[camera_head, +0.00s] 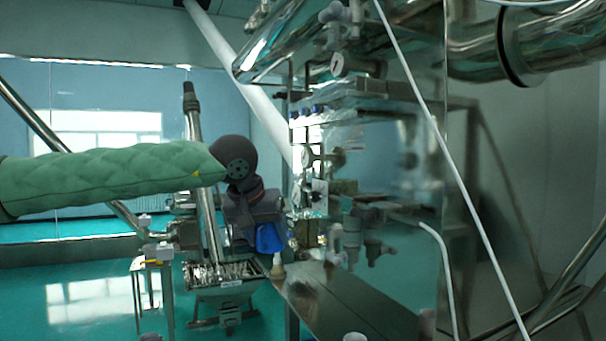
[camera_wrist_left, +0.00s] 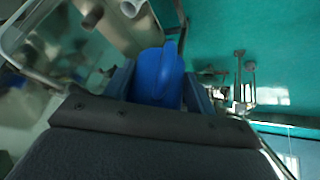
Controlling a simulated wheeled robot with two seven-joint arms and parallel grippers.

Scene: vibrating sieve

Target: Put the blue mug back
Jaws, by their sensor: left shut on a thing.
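The blue mug (camera_head: 270,238) is held at the end of my left arm, near the middle of the head view. My left gripper (camera_head: 262,225) is shut on it. In the left wrist view the blue mug (camera_wrist_left: 157,76) sits between the two fingers of my left gripper (camera_wrist_left: 158,88), with a narrow raised part, perhaps its handle, facing the camera. Most of the mug's far side is hidden by the gripper. My right gripper does not show in either view.
A steel tabletop (camera_head: 335,300) lies below and right of the mug. A metal hopper or tray (camera_head: 225,272) stands below left over the green floor. Steel machinery with pipes and gauges (camera_head: 340,120) fills the right. Open floor lies at the lower left.

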